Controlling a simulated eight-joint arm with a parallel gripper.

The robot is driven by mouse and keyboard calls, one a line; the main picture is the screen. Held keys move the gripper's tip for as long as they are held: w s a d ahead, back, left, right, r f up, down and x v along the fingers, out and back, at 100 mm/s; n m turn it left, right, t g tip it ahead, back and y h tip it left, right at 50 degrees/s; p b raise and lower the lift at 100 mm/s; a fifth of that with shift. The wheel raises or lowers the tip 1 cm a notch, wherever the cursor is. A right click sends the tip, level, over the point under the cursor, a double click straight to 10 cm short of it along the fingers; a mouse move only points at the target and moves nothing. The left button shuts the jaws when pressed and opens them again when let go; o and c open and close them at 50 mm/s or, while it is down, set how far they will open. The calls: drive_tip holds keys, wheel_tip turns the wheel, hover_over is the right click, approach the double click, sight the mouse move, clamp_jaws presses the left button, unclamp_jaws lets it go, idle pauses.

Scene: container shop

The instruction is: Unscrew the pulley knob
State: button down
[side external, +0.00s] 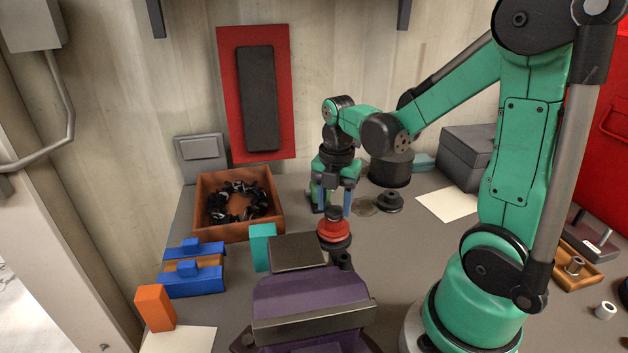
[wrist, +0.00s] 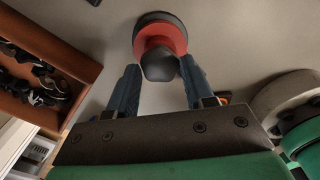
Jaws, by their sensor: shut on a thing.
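The pulley (side external: 334,231) is red and black and stands upright on the grey bench, with a dark knob (side external: 333,212) on top. In the wrist view the red pulley (wrist: 172,38) lies past my fingertips, and the dark faceted knob (wrist: 158,66) sits between them. My gripper (side external: 335,208) points down at the pulley, its blue fingers beside the knob. In the wrist view my gripper (wrist: 158,67) is shut on the knob, one finger on each side. The exact contact is hard to see.
A brown wooden tray (side external: 273,192) of black parts stands left. A blue block piece (side external: 192,288), teal block (side external: 262,247) and purple-grey fixture (side external: 310,298) stand near the front. A black disc part (side external: 389,203) and grey box (side external: 468,156) stand right of my gripper.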

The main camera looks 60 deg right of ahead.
sight(335, 210)
drive_tip(key=n, duration=0.6)
drive_tip(key=shift+r, duration=2.8)
